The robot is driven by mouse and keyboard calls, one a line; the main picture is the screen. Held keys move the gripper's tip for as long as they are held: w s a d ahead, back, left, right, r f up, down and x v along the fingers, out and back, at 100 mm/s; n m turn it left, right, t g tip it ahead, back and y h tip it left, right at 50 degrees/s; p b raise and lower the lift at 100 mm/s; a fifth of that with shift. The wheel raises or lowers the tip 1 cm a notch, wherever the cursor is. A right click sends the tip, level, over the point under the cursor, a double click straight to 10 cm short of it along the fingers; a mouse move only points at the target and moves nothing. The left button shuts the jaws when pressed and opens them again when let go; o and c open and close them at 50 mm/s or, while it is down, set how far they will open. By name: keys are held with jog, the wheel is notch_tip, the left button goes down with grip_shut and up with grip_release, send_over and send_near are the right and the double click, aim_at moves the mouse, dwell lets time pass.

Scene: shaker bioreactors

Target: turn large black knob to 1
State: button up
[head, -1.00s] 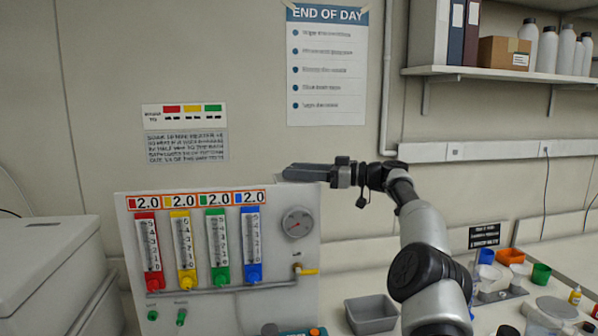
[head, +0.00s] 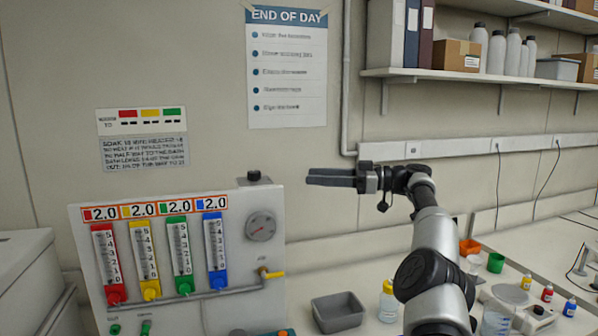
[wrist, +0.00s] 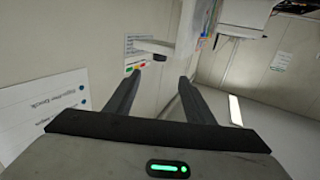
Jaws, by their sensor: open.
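A dark, squat knob-like piece (head: 253,177) sits on the top edge of the white gauge panel (head: 245,285), near its right corner. I cannot tell whether it is the large black knob, and no scale shows on it. A dark round part (head: 238,332) is cut off at the bottom of the head view. My gripper (head: 308,179) is open and empty, level, pointing left, apart from the top piece and to its right. In the wrist view, a small dark piece (wrist: 162,59) shows beyond the open fingers (wrist: 160,77).
The panel carries red, yellow, green and blue gauge tubes, a round dial (head: 261,226) and a yellow valve lever (head: 273,275). A grey tray (head: 338,313) and a yellow-capped bottle (head: 389,302) stand right of it. A shelf (head: 480,73) is at upper right.

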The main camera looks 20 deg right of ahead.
jog(key=shift+s+d, duration=0.3)
jog(key=shift+d, duration=0.35)
jog(key=shift+c, duration=0.2)
